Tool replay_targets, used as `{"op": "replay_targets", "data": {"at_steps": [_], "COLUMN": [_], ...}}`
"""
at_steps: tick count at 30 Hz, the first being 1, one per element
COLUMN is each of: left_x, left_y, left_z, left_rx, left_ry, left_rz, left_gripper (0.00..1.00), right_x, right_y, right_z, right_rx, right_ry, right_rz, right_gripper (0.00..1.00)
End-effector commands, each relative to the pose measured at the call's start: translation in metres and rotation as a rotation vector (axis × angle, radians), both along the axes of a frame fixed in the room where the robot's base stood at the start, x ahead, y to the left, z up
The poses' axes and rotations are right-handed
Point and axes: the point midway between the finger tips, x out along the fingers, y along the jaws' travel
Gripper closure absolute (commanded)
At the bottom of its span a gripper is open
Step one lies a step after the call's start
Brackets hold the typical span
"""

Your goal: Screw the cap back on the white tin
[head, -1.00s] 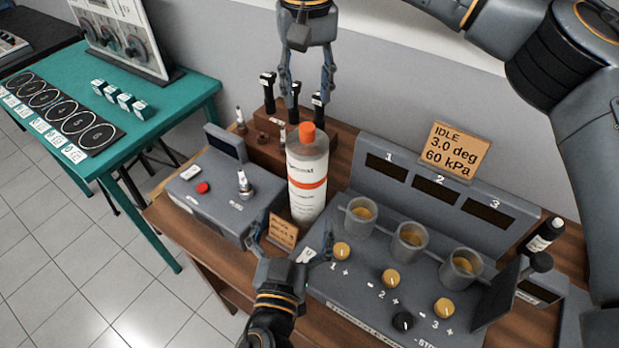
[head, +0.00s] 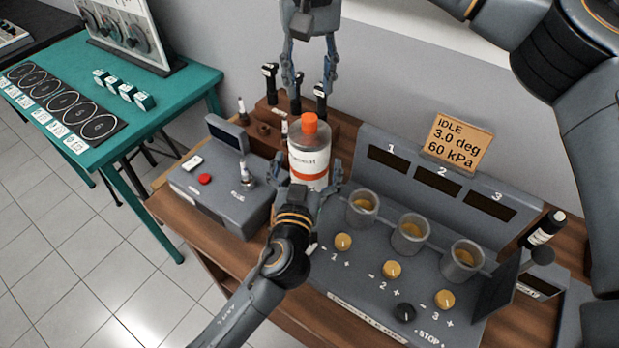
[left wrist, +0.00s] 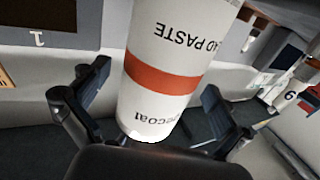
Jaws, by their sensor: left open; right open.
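The white tin (head: 308,166) is a tall white bottle with an orange band, upright on the wooden bench. An orange cap (head: 310,122) sits on its top; I cannot tell whether it is screwed tight. My left gripper (head: 306,178) is open, with one finger on each side of the tin's body. In the left wrist view the tin (left wrist: 165,70) lies between the open fingers, with gaps visible on both sides. My right gripper (head: 313,84) is open and empty, pointing down above the cap, clear of it. The tin's lower part is hidden behind the left gripper.
A grey console with three cups (head: 408,236) and knobs stands right of the tin. A grey tester box (head: 215,195) with a red button stands left. A wooden rack (head: 270,125) with black-topped tools is behind. A green table (head: 170,85) is at far left.

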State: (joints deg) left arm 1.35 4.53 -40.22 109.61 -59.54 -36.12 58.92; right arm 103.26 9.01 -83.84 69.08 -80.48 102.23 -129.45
Motion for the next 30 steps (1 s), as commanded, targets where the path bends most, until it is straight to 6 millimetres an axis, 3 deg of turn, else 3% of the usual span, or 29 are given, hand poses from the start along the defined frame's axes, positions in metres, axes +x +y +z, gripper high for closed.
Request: {"op": "replay_targets", "data": {"at_steps": [6, 15, 17, 30], "left_x": [0.015, 0.016, 0.016, 0.016], "left_y": [-0.003, -0.003, -0.003, -0.003], "left_z": [0.000, 0.000, 0.000, 0.000], "left_rx": [-0.001, -0.001, -0.001, -0.001], "left_ry": [0.000, 0.000, 0.000, 0.000], "left_rz": [0.000, 0.000, 0.000, 0.000], "left_gripper": [0.00, 0.00, 0.10, 1.00], "right_x": [0.000, 0.000, 0.000, 0.000], "right_y": [0.000, 0.000, 0.000, 0.000], "right_z": [0.000, 0.000, 0.000, 0.000], "right_rx": [0.000, 0.000, 0.000, -0.001], "right_ry": [0.000, 0.000, 0.000, 0.000], "right_rz": [0.000, 0.000, 0.000, 0.000], "right_gripper": [0.55, 0.55, 0.55, 0.55]}}
